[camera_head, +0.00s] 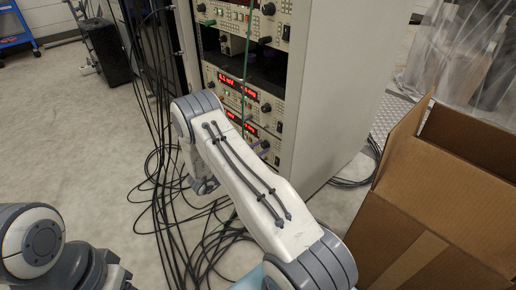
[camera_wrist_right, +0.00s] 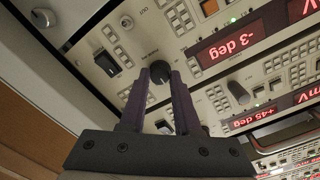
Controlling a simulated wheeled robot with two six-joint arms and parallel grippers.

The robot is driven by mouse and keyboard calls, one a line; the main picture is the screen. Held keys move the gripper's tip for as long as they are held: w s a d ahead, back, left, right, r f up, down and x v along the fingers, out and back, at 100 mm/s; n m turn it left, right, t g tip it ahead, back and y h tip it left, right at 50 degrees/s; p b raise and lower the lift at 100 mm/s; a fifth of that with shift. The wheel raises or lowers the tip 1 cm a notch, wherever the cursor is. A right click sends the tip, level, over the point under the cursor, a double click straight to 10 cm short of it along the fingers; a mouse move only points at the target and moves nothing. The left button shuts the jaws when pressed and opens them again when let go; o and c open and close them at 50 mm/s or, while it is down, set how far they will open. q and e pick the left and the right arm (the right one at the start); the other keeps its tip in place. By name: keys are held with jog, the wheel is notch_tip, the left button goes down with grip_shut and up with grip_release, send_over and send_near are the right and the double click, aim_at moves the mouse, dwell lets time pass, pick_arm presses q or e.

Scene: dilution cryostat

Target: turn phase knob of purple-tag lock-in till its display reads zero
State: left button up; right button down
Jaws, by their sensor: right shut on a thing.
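The lock-in with the held knob is the lower of two similar units in the rack; its panel (camera_wrist_right: 215,30) fills the upper right wrist view. Its red display (camera_wrist_right: 232,43) reads -3 deg. The black phase knob (camera_wrist_right: 158,72) sits between the tips of my right gripper (camera_wrist_right: 160,78), which is shut on it with dark purple fingers. In the head view my right arm covers much of this unit, and the right gripper (camera_head: 262,147) shows only as a small bit at the panel. I cannot make out a purple tag. My left gripper is out of view.
A neighbouring lock-in display (camera_wrist_right: 254,117) reads +45 deg; its own knob (camera_head: 266,107) is free. A black switch (camera_wrist_right: 107,65) is near my fingers. An open cardboard box (camera_head: 430,200) stands right of the rack (camera_head: 335,90). Black cables (camera_head: 165,190) lie on the floor.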

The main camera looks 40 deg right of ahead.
dwell(0.4)
jog(key=c, duration=0.6)
grip_release()
jog(key=a+p, duration=0.1)
jog(key=a, duration=0.2)
jog(key=a+p, duration=0.2)
jog(key=a, duration=0.2)
jog(key=a+p, duration=0.1)
jog(key=a, duration=0.2)
jog(key=shift+s+a+p, duration=0.25)
jog(key=shift+s+p, duration=0.05)
jog(key=shift+s, duration=0.05)
